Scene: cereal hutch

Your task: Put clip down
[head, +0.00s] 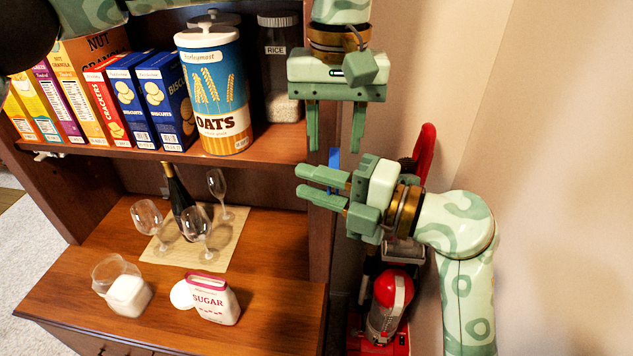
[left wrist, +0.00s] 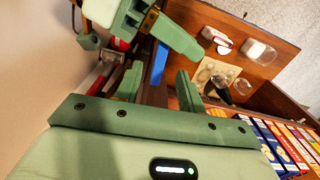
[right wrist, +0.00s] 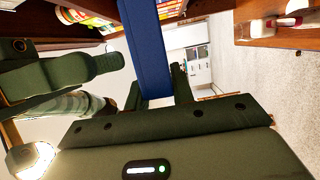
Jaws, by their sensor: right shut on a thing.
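The clip, seen as a long plain blue bar (right wrist: 146,45), runs between the fingers of my right gripper (right wrist: 158,88) in the right wrist view. In the head view my right gripper (head: 302,181) points left beside the hutch's right side panel, and only a small blue piece of the clip (head: 334,157) shows above its upper finger. The blue bar also shows in the left wrist view (left wrist: 158,62). My left gripper (head: 335,138) is just above, pointing down, with its fingers apart and nothing between them. The clip's ends are partly hidden.
The upper shelf holds cereal boxes (head: 85,85), an oats canister (head: 213,90) and a rice jar (head: 279,75). The lower counter (head: 75,260) carries glasses, a dark bottle, a jar and a sugar bag (head: 213,299). A red extinguisher-like object (head: 390,300) stands between hutch and wall.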

